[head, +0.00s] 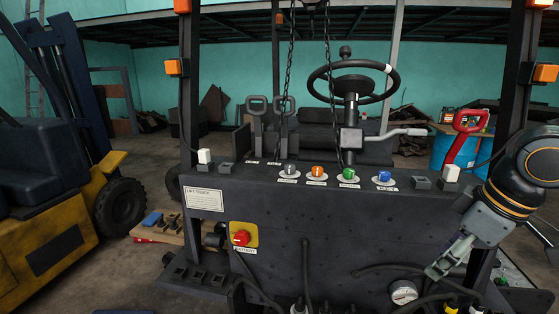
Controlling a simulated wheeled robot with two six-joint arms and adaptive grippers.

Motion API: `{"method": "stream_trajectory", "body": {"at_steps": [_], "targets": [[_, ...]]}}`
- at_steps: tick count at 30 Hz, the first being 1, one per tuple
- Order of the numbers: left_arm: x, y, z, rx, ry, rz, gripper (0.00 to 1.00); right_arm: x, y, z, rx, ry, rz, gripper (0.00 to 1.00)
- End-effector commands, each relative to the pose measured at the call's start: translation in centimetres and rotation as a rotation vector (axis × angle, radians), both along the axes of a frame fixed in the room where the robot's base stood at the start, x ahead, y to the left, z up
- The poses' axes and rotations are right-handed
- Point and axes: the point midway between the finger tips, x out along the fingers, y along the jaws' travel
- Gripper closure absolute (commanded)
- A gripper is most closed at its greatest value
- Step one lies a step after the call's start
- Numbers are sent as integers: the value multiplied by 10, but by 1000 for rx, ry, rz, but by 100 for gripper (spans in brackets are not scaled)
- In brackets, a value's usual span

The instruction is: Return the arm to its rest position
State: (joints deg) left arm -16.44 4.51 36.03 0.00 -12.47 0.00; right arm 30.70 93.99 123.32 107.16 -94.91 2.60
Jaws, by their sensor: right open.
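My right arm (512,185) comes in from the right edge, dark with orange bands. My right gripper (441,265) is at its end, pointing down and left. It is open, and I see nothing between its fingers. My left gripper is not in view.
Several coloured knobs (317,171) line the panel's top. A steering wheel (353,80), hanging chains (331,90) and a right post (515,60) rise behind. A red button (241,237) sits at left.

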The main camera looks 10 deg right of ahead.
Motion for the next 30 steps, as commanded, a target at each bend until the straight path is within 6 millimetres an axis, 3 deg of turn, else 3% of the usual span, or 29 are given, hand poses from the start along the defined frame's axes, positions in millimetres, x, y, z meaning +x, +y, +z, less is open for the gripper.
{"method": "stream_trajectory", "body": {"at_steps": [5, 9, 12, 15, 21, 29, 30], "targets": [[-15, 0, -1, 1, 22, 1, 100, 25, 17, -79, -3, 8, 50, 42], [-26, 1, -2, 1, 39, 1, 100, 35, 47, -165, 16, -10, 60, 42], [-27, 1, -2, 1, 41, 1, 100, 28, 73, -229, 41, -37, 16, 42], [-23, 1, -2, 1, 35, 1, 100, 12, 92, -274, 54, -57, -70, 42], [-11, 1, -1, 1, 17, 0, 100, -28, 104, -325, 38, -58, -262, 42], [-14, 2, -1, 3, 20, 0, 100, -87, 96, -358, -43, -4, -503, 42], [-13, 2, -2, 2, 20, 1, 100, -87, 93, -371, -56, 3, -513, 42]]}}
